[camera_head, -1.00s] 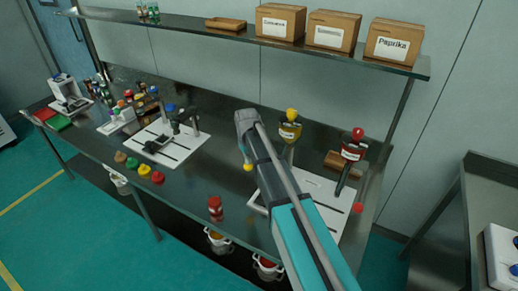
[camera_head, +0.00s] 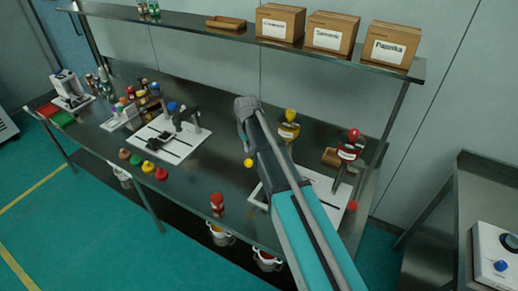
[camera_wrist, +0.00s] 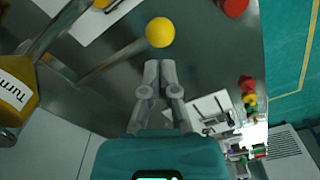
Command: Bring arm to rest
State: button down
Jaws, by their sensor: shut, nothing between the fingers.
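My arm (camera_head: 285,190) reaches from the bottom right up over the steel table, its grey wrist end above the middle of the table. In the wrist view my gripper (camera_wrist: 160,65) has its two fingers together, with nothing between them. A yellow round item (camera_wrist: 160,32) lies just beyond the fingertips in that view, apart from them. It also shows on the table in the head view (camera_head: 248,162), left of the arm. The fingers cannot be made out in the head view.
A yellow-topped dispenser (camera_head: 289,128) and a red-topped dispenser (camera_head: 349,148) stand right of my arm. A red jar (camera_head: 217,204) is near the front edge. A shelf with labelled boxes (camera_head: 331,34) runs above the back. Bare tabletop (camera_head: 205,175) lies to the left.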

jog(key=shift+s, duration=0.1)
dwell(0.5)
jog(key=s+d+m, duration=0.2)
jog(key=s+d, duration=0.5)
jog(key=s, duration=0.3)
jog(key=s+d+f+m+b, duration=0.1)
jog(key=s+d+m, duration=0.2)
jog(key=s+d, duration=0.5)
jog(key=s, duration=0.3)
jog(key=shift+s+d+f, duration=0.15)
jog(key=shift+s+d, duration=0.05)
jog(key=shift+s, duration=0.1)
dwell(0.8)
